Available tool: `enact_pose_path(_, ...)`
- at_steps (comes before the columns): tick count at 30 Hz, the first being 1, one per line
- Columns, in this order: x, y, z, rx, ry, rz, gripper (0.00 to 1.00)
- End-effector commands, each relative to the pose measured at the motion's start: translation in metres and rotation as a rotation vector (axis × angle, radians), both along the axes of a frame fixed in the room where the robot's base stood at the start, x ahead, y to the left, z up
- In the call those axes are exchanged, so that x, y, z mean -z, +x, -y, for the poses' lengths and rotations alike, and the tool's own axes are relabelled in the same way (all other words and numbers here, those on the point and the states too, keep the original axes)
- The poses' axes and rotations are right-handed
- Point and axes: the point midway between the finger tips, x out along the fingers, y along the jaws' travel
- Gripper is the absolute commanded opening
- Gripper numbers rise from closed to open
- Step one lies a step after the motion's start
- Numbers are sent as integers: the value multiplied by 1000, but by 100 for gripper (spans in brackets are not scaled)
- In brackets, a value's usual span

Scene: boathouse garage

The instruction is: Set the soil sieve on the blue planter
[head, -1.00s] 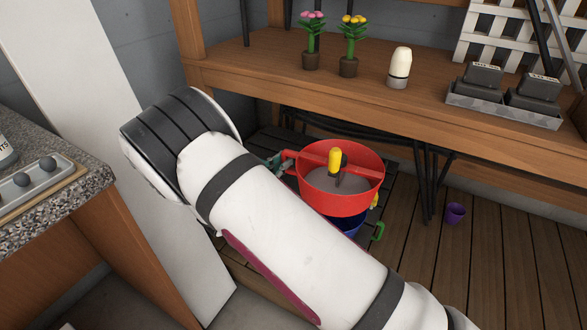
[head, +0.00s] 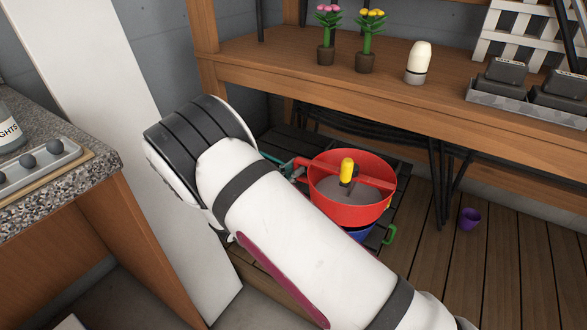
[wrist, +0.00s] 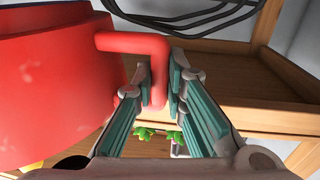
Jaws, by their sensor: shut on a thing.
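The soil sieve (head: 350,212) is a red round pan with a grey mesh, a red crossbar and a yellow knob. In the head view it sits directly over the blue planter (head: 358,235), of which only a sliver and a green handle show. Whether the sieve touches the planter's rim cannot be told. My gripper (wrist: 162,85) is shut on the sieve's bent red side handle; the sieve's red wall (wrist: 50,90) fills the left of the wrist view. In the head view my arm hides most of the gripper.
The planter stands on a dark slatted platform (head: 290,140) below a wooden bench (head: 440,110) with potted flowers and a tray. Black bent legs or tubes stand behind the sieve. A small purple pot (head: 469,219) is on the floor at right. A granite counter (head: 85,185) is at left.

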Motion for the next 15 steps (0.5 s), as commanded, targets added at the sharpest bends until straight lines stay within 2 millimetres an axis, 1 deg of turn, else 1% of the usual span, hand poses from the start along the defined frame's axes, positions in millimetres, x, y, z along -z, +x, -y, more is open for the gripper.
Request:
enact_pose_path(1,4,1,0,0,-3,2,0)
enact_pose_path(4,7,0,0,0,-3,2,0)
enact_pose_path(15,8,0,0,0,-3,3,0)
